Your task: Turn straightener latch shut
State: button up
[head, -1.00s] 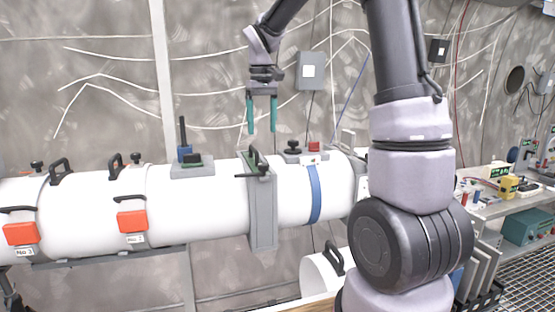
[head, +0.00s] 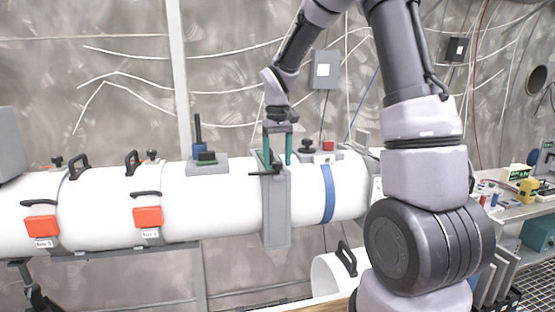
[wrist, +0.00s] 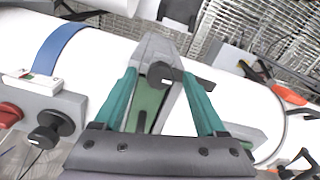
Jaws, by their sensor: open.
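The straightener looks to be the grey upright frame (head: 276,215) set across the white tube. Its black latch (head: 266,172), a knob with a bar, is at the frame's top front. In the wrist view the latch knob (wrist: 160,73) shows between my fingertips, with its dark bar reaching right; a green-lined slot (wrist: 147,105) lies in the grey top below it. My gripper (head: 277,163) is open, pointing down over the frame's top, its teal fingers either side of the latch area. In the wrist view my gripper (wrist: 159,76) holds nothing; contact with the latch cannot be told.
The white tube (head: 225,205) runs across the view, with a blue band (head: 328,194) right of the frame. Black knobs and a red button (head: 328,146) stand on a grey block nearby. A blue post (head: 198,140) rises to the left. Orange-tagged clamps (head: 147,217) sit further left.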

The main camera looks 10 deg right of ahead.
grip_shut()
dwell(1.4)
